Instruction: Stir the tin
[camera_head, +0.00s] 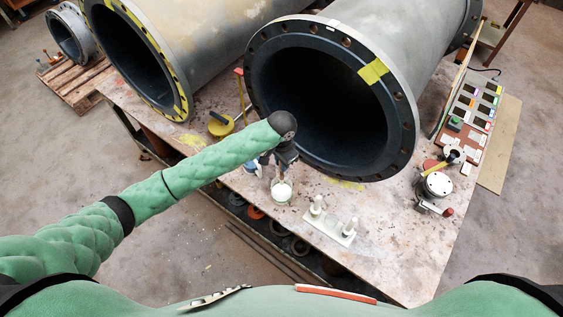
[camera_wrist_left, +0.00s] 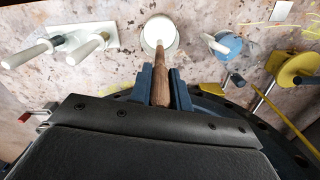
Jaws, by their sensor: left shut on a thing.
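The tin (camera_head: 281,193) stands upright on the work table just below my left gripper (camera_head: 281,160). In the left wrist view the tin (camera_wrist_left: 174,48) shows white contents at its open top. My left gripper (camera_wrist_left: 161,82) is shut on a brown wooden stick (camera_wrist_left: 161,90). The stick's far end reaches the white contents inside the tin's rim; how deep it goes is hidden. My right gripper is not in view.
A white holder with two pegs (camera_head: 331,223) stands right of the tin. A big flanged pipe (camera_head: 410,75) rises close behind my gripper. A yellow round tool (camera_head: 221,124) lies to the left. A metal device (camera_head: 436,185) stands at right. The table's front right is clear.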

